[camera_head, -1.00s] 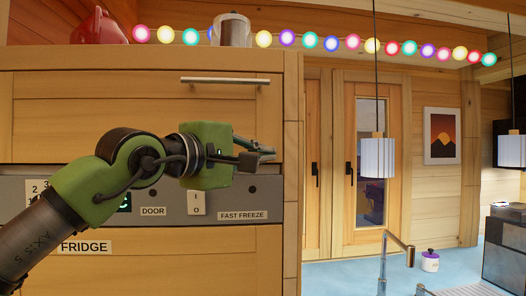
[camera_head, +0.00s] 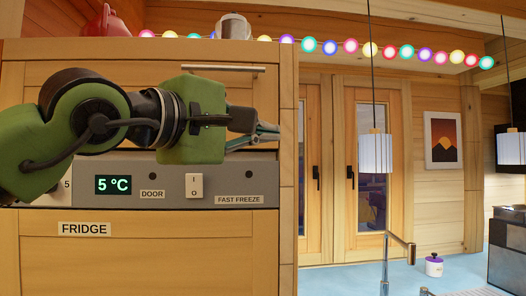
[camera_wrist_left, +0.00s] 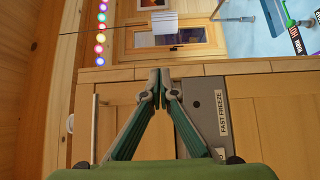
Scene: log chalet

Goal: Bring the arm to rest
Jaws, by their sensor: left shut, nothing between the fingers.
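My left gripper (camera_head: 266,136) reaches in from the left in the head view, in front of the fridge's upper wooden door, just above the grey control panel (camera_head: 232,172). Its fingers point right, and they are shut with nothing between them. In the left wrist view the closed fingertips (camera_wrist_left: 159,75) meet in front of the fridge's edge. The panel shows a 5 °C display (camera_head: 114,184), a DOOR label, a rocker switch (camera_head: 194,186) and a FAST FREEZE label. My right gripper is not in view.
The fridge (camera_head: 160,255) fills the left side, with a bar handle (camera_head: 210,69) on its upper door. A red pot (camera_head: 103,22) and a jar (camera_head: 233,27) stand on top. Lamps hang at right, beyond a tap (camera_head: 399,246). The space right of the gripper is open.

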